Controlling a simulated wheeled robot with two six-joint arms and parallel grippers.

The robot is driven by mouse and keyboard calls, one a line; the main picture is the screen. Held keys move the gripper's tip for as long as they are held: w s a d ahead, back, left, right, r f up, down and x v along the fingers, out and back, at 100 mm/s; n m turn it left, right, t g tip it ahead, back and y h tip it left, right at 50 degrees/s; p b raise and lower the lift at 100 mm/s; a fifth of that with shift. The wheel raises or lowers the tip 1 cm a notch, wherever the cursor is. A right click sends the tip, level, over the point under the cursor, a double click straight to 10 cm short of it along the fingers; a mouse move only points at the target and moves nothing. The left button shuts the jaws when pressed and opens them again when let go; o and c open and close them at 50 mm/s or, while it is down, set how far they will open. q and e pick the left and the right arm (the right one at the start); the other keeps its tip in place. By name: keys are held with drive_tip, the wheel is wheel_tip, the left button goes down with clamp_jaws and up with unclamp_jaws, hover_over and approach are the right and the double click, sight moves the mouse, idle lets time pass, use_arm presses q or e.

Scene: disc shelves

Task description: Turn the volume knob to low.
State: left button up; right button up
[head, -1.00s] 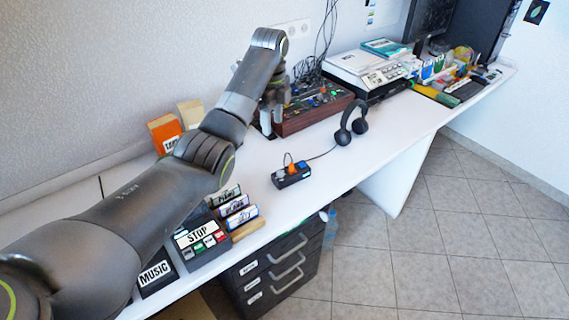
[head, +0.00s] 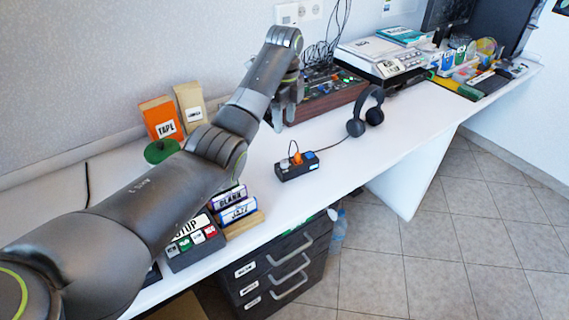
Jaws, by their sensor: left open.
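My left gripper (head: 285,112) hangs with its fingers down at the front left side of the wood-sided mixer console (head: 335,100). Its jaws are open, and I see nothing between them. The console's top carries small coloured knobs, and my gripper and wrist hide its left part. I cannot tell which knob is the volume knob. My right gripper is not in view.
Headphones (head: 356,128) stand right of the black box, with a cable between them. A white device (head: 377,62) is behind. Orange (head: 163,120) and tan (head: 191,105) boxes, a green disc (head: 160,151) and a button panel (head: 192,243) are left. White table (head: 330,185) is clear around the headphones.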

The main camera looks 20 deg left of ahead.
sight(284, 161)
use_arm(q)
wheel_tip(284, 161, down, 14)
drive_tip(key=shift+r, duration=0.2)
drive_tip(key=shift+c, duration=0.4)
clamp_jaws()
